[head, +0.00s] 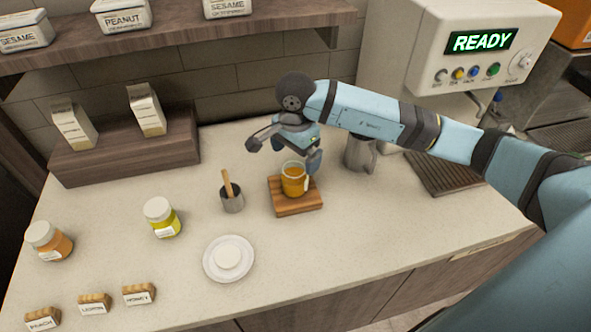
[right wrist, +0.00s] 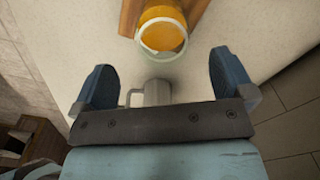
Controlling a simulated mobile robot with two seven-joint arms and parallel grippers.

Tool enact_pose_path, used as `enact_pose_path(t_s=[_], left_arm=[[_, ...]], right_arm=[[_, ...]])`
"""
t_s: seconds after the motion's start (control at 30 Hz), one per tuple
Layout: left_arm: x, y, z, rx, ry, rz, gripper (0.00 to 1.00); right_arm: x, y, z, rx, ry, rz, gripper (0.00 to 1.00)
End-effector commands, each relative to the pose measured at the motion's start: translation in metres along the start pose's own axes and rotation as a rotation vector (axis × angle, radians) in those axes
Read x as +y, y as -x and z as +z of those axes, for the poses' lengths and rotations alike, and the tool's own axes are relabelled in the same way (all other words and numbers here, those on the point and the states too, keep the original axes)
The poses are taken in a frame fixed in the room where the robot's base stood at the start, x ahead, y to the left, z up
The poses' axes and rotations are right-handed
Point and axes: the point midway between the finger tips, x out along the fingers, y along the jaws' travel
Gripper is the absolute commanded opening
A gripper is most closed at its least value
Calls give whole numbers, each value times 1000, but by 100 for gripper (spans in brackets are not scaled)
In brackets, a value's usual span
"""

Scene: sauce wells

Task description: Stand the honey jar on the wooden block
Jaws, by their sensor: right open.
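The honey jar (head: 294,183), with amber contents, stands upright on the wooden block (head: 298,208) in the middle of the counter. In the right wrist view the jar (right wrist: 162,30) shows at the top edge, with part of the block (right wrist: 130,14) beside it. My right gripper (head: 286,148) is open and empty, just behind and above the jar. In the right wrist view its fingers (right wrist: 163,85) are spread wide, with a gap between them and the jar. My left gripper is not in view.
A metal pitcher (head: 360,153) stands right of the block. A cup with a wooden stick (head: 232,200), a white plate (head: 229,272) and a yellow jar (head: 162,218) stand to the left. An orange jar (head: 48,241) and name blocks (head: 139,294) are farther left.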

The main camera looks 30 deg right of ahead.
Motion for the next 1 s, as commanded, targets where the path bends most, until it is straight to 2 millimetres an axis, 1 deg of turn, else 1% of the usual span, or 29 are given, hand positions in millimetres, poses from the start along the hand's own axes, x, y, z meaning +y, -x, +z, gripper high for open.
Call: enact_pose_path(t_s=[0.03, 0.1, 0.2, 0.3, 0.47, 1.0], left_arm=[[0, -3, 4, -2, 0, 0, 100], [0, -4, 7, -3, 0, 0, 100], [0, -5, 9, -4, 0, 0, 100], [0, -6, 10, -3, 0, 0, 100], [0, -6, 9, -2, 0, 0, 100], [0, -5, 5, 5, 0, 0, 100]], right_arm=[[-1, 10, -1, 2, 1, -5, 100], [-1, 23, -1, 2, 0, -4, 100], [0, 38, -1, 2, 0, -2, 100], [0, 47, 0, 1, -1, -1, 100], [0, 52, 0, 1, -1, 1, 100], [0, 52, 0, 0, -1, 1, 100]])
